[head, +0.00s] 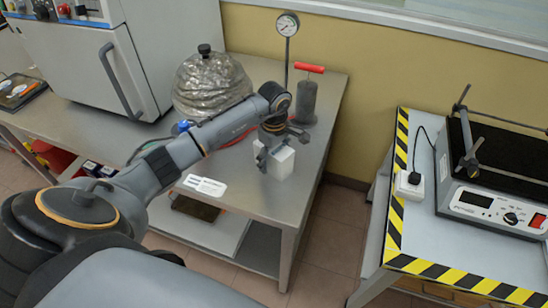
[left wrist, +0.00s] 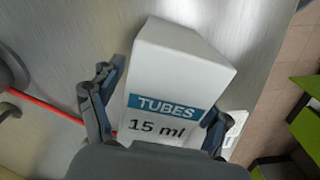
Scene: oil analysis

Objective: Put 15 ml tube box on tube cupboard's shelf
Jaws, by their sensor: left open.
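The 15 ml tube box (head: 280,163) is a white box standing on the metal table (head: 325,115) near its right front corner. In the left wrist view the box (left wrist: 175,75) shows a blue "TUBES" band and "15 ml" lettering. My left gripper (head: 277,150) is at the box, with its fingers (left wrist: 160,105) open on either side of it. I cannot tell whether the fingers touch the box. My right gripper is not in view. I cannot make out the tube cupboard or its shelf in these views.
A foil-wrapped round vessel (head: 212,85) and a grey cylinder with a red handle (head: 303,100) stand behind the box, near a pressure gauge (head: 287,25). A large grey cabinet (head: 150,50) is at left. A striped-edge table (head: 430,240) with an instrument is at right, across a floor gap.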

